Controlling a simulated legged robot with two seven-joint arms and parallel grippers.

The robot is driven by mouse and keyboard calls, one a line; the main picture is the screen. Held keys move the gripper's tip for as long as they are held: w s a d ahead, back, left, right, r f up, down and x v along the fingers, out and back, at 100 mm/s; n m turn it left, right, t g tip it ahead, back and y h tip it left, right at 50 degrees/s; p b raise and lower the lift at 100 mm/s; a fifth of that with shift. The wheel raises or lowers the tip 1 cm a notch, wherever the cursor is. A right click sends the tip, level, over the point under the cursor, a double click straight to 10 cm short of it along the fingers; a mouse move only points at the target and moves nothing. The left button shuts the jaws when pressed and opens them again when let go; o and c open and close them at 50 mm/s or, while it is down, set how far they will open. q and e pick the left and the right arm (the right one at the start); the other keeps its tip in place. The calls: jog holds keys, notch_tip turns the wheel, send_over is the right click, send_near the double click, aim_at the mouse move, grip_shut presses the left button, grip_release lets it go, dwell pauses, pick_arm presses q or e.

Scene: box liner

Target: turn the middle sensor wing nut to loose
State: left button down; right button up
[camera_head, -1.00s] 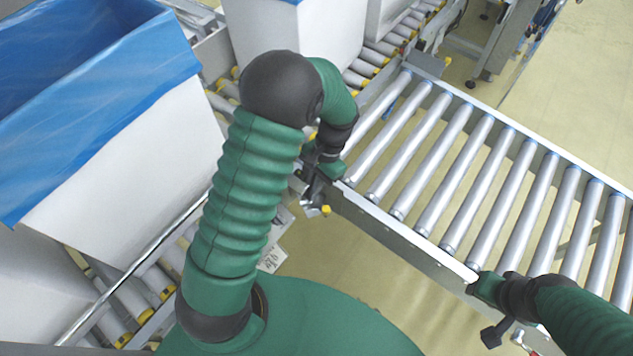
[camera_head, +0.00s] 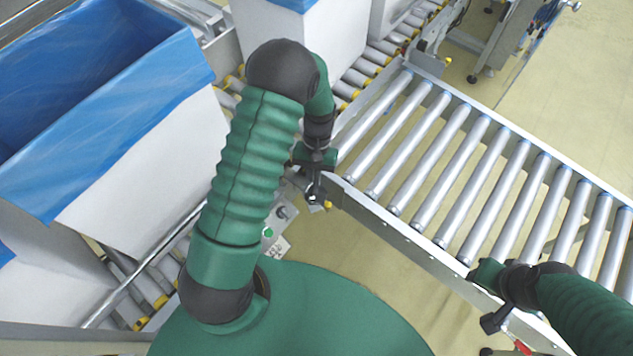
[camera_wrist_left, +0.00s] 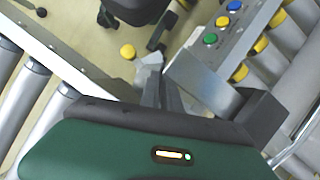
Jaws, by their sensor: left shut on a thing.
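My left gripper (camera_head: 312,197) is at the near left corner of the roller conveyor, pointing down. It also shows in the left wrist view (camera_wrist_left: 165,88), where its dark fingers are close together beside a pale grey metal bracket (camera_wrist_left: 150,62). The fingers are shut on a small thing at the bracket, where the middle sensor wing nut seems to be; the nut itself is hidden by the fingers. My right gripper (camera_head: 495,322) is at the conveyor's near edge on the right, away from the sensor. Its fingers are too unclear to tell their opening.
A control panel with coloured buttons (camera_wrist_left: 222,22) is close beside the left gripper. A yellow knob (camera_wrist_left: 127,52) is near the fingers. The roller conveyor (camera_head: 440,165) fills the right. A white box with a blue liner (camera_head: 165,165) stands at left.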

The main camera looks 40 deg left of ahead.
pick_arm(q)
jog(key=shift+s+d+f, duration=0.1)
jog(key=shift+s+d, duration=0.1)
jog(key=c, duration=1.7)
grip_release()
jog(key=shift+o, duration=0.6)
jog(key=shift+w, duration=0.1)
